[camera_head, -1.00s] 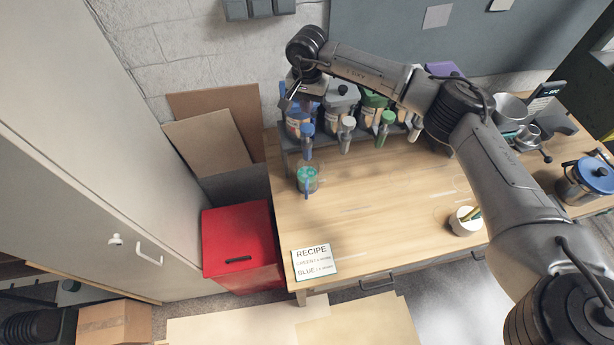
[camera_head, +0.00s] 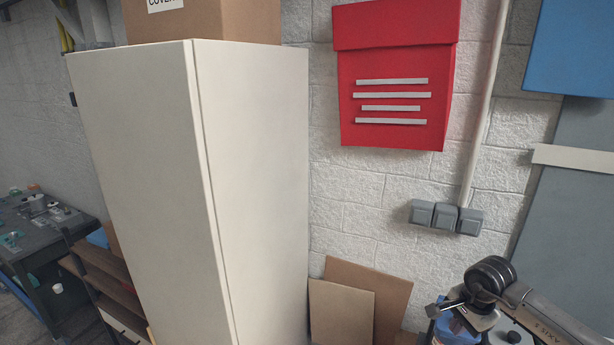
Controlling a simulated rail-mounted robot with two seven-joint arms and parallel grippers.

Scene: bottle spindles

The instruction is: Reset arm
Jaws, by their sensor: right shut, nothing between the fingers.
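My right arm (camera_head: 545,313) comes in from the lower right corner. My right gripper (camera_head: 447,309) is at its end, low in the picture, shut and empty. It is in front of a container with blue on it (camera_head: 443,328), which it partly covers. I cannot tell whether they touch. My left gripper is not in view.
A tall pale cabinet (camera_head: 255,190) fills the left middle, with a cardboard box (camera_head: 235,22) on top. Cardboard sheets (camera_head: 340,312) lean on the wall left of my gripper. A red wall box (camera_head: 395,85) and grey sockets (camera_head: 446,217) are above. A dark workbench (camera_head: 45,240) stands far left.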

